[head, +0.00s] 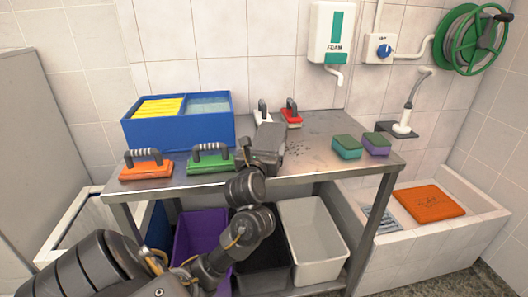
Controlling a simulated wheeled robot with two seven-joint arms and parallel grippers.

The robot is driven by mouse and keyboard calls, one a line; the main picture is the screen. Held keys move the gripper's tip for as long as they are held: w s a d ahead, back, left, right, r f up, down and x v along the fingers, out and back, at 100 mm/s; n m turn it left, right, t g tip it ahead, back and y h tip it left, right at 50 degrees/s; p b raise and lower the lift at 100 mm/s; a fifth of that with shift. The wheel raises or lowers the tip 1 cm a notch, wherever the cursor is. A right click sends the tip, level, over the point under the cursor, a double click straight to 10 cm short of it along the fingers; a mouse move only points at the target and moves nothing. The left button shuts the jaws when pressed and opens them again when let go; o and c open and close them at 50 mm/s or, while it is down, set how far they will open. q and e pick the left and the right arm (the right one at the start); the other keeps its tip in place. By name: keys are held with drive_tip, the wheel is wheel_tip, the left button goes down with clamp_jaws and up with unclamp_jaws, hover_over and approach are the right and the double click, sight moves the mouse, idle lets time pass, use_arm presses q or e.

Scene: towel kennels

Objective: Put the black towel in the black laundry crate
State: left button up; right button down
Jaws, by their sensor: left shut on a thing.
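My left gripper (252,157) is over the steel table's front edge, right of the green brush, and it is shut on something. A dark, flat slab (270,142) stands tilted at its jaws. It looks like the folded black towel, though its outline merges with the gripper. No other black towel shows. The black laundry crate (262,278) is on the shelf under the table, between the purple and white crates. My arm partly covers it, and its inside looks dark. My right gripper is not in view.
On the steel table (318,165) are a blue divided bin (180,135), orange (146,170), green (211,165), white and red brushes, and two sponges (347,147). Purple (198,235) and white (312,240) crates flank the black one. An orange towel (430,203) lies at the sink.

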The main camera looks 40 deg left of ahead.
use_arm(q)
drive_tip(key=shift+d, duration=0.1)
drive_tip(key=shift+f, duration=0.1)
drive_tip(key=o, duration=0.9)
